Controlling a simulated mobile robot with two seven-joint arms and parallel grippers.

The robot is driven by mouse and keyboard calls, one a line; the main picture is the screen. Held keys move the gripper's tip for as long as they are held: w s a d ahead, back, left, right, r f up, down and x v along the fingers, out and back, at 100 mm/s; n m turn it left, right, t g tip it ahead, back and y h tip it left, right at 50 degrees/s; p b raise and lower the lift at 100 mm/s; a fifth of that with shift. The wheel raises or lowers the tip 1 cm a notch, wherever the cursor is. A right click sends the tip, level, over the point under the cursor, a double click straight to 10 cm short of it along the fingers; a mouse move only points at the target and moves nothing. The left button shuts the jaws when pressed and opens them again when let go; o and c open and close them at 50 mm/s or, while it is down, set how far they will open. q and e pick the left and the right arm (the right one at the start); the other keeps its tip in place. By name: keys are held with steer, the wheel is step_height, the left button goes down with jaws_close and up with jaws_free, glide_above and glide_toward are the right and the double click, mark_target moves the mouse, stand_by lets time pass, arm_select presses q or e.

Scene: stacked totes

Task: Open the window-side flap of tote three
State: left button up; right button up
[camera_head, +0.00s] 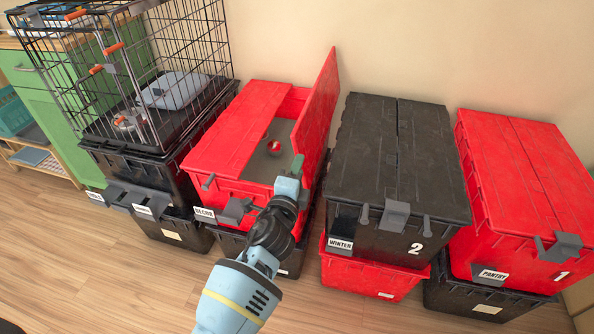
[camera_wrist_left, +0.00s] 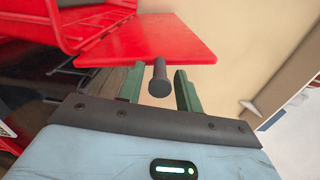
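A red tote labelled DECOR (camera_head: 229,193) stands left of the tote marked 2; its own number is not visible. Its right flap (camera_head: 318,105) stands raised, leaning slightly right, and its left flap (camera_head: 240,125) lies shut. My left gripper (camera_head: 292,180) is at the front lower end of the raised flap. In the left wrist view the flap (camera_wrist_left: 150,40) lies just beyond my fingertips. A dark peg (camera_wrist_left: 158,80) at its edge shows between my two green fingers, with gaps on both sides. My right gripper is not in view.
A red-and-white ball (camera_head: 275,146) lies inside the open half. A wire cage (camera_head: 130,80) stands on dark totes to the left. The black tote 2 (camera_head: 395,160) and red tote 1 (camera_head: 525,190) are shut on the right. Bare floor (camera_head: 120,280) lies in front.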

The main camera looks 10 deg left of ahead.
arm_select(q)
steer(key=s+p, duration=0.1)
steer(key=s, duration=0.6)
steer(key=shift+s+a, duration=0.15)
steer(key=shift+s, duration=0.25)
stand_by(0.4)
